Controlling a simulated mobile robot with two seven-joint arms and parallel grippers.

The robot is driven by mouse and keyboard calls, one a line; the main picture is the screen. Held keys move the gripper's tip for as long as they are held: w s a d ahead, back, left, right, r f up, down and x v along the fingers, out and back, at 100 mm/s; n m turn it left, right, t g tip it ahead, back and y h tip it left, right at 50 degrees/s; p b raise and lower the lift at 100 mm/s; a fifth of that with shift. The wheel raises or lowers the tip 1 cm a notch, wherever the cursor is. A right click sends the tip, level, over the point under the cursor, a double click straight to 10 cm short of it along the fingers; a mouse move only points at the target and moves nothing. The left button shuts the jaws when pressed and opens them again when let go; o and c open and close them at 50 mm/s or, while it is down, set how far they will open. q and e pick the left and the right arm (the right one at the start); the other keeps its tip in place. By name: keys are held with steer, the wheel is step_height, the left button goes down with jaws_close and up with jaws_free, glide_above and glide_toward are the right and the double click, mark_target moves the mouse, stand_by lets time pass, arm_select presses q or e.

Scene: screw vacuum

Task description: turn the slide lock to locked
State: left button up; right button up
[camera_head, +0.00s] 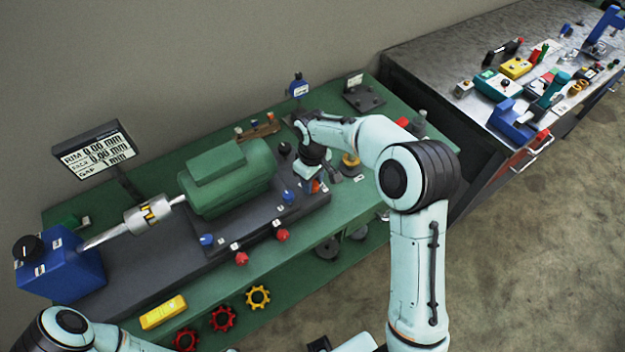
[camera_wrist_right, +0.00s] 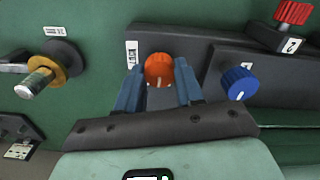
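The slide lock appears to be the orange round knob (camera_wrist_right: 158,69) with a white pointer line, on the end of a dark base beside a small white label. My right gripper (camera_wrist_right: 159,66) is open, with one blue finger on each side of the knob. Small gaps seem to show between fingers and knob. In the head view my right gripper (camera_head: 313,182) points down at the right end of the dark machine base, and only a bit of the orange knob (camera_head: 316,187) shows. My left arm shows at the bottom left; its gripper is not visible.
A blue knob (camera_wrist_right: 239,83) and a red knob (camera_wrist_right: 293,13) stand right of the fingers in the wrist view. A brass-collared post (camera_wrist_right: 40,80) stands to the left. The green motor (camera_head: 228,178) is left of my right gripper.

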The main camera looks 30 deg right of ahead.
steer(key=shift+m, duration=0.4)
steer(key=m, duration=0.3)
steer(key=shift+m, duration=0.4)
steer(key=m, duration=0.9)
steer(key=shift+m, duration=2.2)
steer(key=o, duration=1)
steer(key=shift+o, duration=0.2)
